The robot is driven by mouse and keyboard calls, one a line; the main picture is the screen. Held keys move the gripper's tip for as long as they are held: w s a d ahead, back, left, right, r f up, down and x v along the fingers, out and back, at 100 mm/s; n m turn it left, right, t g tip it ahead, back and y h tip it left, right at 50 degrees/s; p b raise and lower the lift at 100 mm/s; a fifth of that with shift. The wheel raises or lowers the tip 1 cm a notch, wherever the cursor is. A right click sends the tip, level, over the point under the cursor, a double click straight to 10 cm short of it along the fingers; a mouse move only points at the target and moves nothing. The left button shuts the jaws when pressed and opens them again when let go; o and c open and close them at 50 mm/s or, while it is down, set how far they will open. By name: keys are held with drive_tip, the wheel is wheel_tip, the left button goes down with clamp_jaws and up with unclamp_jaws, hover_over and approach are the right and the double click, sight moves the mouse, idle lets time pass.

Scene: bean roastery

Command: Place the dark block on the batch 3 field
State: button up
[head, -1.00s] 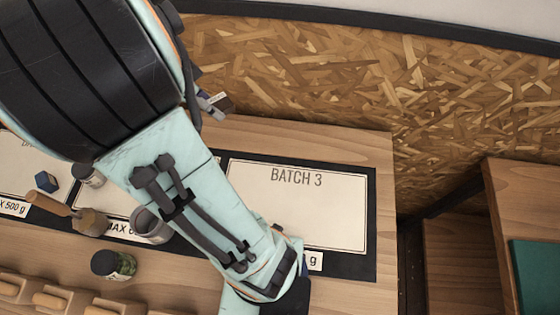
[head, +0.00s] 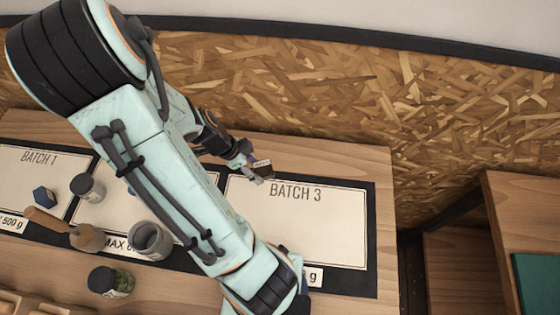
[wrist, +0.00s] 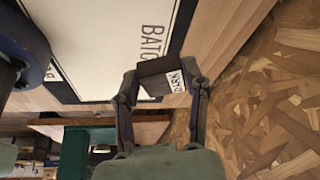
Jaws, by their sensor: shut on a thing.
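The dark block (wrist: 160,75) shows in the wrist view between my fingers, with a white label reading "DARK" on one face. My gripper (head: 256,168) is shut on it. In the head view the block (head: 264,170) is at the upper left corner of the batch 3 field (head: 310,225), beside the printed "BATCH 3". I cannot tell from the frames how high above the field it is. My arm hides the field's lower left part. The field also shows in the wrist view (wrist: 100,55).
The batch 1 field (head: 30,165) holds a blue block (head: 43,196). A chipboard wall (head: 320,95) rises behind.

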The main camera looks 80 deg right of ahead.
sight(262, 190)
wheel_tip(262, 190, down, 9)
drive_tip(key=shift+f, duration=0.1)
idle(0.3)
drive_tip(key=o, duration=1.2)
drive_tip(key=shift+f, duration=0.1)
drive_tip(key=shift+c, duration=0.2)
drive_tip(key=v, duration=1.2)
drive_tip(key=shift+r, duration=0.2)
